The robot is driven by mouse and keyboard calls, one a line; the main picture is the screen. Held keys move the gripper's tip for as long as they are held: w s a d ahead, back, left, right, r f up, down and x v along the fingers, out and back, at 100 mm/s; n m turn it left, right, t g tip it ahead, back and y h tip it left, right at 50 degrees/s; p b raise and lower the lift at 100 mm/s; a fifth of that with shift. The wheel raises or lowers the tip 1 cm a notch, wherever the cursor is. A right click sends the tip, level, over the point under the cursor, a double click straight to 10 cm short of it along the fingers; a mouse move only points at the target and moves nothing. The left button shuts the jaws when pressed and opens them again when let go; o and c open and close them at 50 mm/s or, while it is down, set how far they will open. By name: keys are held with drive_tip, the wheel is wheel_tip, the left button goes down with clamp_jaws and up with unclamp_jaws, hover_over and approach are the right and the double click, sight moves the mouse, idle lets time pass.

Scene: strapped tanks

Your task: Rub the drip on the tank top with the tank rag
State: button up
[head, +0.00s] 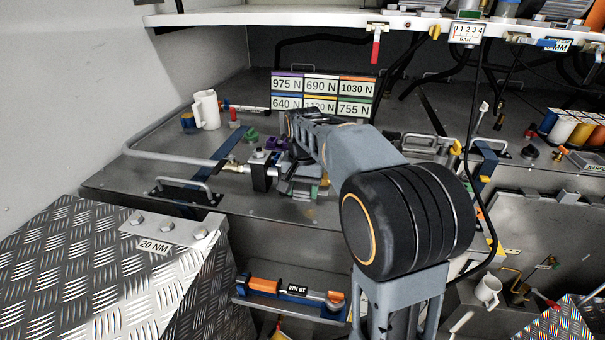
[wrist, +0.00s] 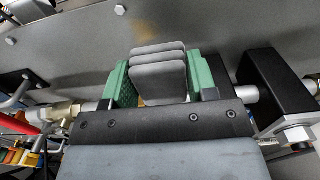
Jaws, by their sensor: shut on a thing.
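My gripper (wrist: 160,88) is shut on the tank rag (wrist: 158,78), a grey folded pad in several layers between the green jaw faces. In the wrist view the rag is over the grey tank top (wrist: 215,40). A faint tan patch, which looks like the drip (wrist: 145,43), shows just beyond the rag's upper edge and is partly hidden by it. I cannot tell whether the rag touches the surface. In the head view my gripper (head: 300,185) is low over the tank top (head: 225,205), and my arm hides part of it.
A black block with a metal fitting (head: 262,170) stands close to the left of my gripper in the head view. A pipe (head: 150,152), a handle (head: 183,188) and a white mug (head: 206,110) lie further left. A label board (head: 322,92) stands behind. Bare tank top lies in front.

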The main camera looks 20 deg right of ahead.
drive_tip(key=shift+r+p, duration=0.55)
drive_tip(key=shift+r, duration=0.7)
drive_tip(key=shift+f, duration=0.1)
